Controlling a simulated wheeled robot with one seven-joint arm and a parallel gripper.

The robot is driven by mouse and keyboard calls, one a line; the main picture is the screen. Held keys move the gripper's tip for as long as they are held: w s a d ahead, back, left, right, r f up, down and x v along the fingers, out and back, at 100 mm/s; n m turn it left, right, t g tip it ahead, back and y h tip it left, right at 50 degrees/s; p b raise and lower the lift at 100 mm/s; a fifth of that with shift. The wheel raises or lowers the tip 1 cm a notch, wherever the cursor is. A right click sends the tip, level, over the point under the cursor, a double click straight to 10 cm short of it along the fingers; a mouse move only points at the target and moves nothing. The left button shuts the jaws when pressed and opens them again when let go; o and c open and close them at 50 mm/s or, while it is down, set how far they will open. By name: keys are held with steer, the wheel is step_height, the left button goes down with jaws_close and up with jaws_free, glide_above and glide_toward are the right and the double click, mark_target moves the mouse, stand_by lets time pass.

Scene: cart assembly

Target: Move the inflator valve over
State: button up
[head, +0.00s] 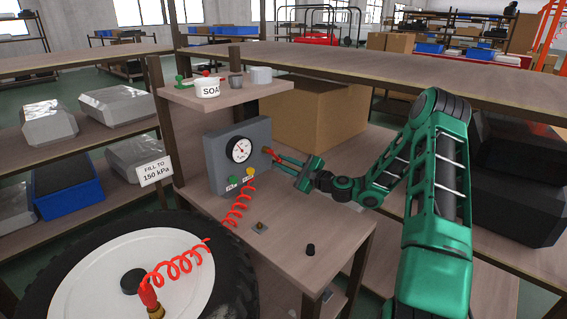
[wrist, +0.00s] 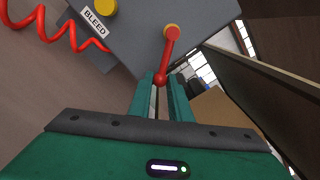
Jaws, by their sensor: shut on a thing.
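The inflator is a grey box (head: 215,166) on the wooden bench, with a round pressure gauge (head: 239,149) on its front. Its valve is a red lever (wrist: 168,54) on the box's side, running from an orange pivot to a red ball end. The lever also shows in the head view (head: 267,151), partly small against the box. My green gripper (wrist: 160,88) is shut on the lever at its ball end, reaching in from the right in the head view (head: 278,159). The fingertips cover part of the ball.
A red coiled hose (head: 237,207) runs from the box to the tyre (head: 239,269). Green and yellow buttons, the yellow one (head: 250,172) near a BLEED label (wrist: 95,22), sit on the front. A cardboard box (head: 330,118) stands behind.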

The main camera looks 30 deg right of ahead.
steer(key=shift+a+f, duration=0.15)
steer(key=shift+s+a+f, duration=0.2)
steer(key=shift+a+f, duration=0.05)
steer(key=shift+a, duration=0.15)
steer(key=shift+s+a+f, duration=0.2)
steer(key=shift+a, duration=0.3)
steer(key=shift+o, duration=0.3)
steer(key=shift+s+a+f, duration=0.1)
steer(key=shift+s+a, duration=0.1)
steer(key=shift+a, duration=0.25)
steer(key=shift+s+a+f, duration=0.1)
steer(key=shift+s+a, duration=0.1)
steer(key=shift+a, duration=0.25)
steer(key=shift+r, duration=0.1)
steer(key=o, duration=0.9)
steer(key=shift+d, duration=0.1)
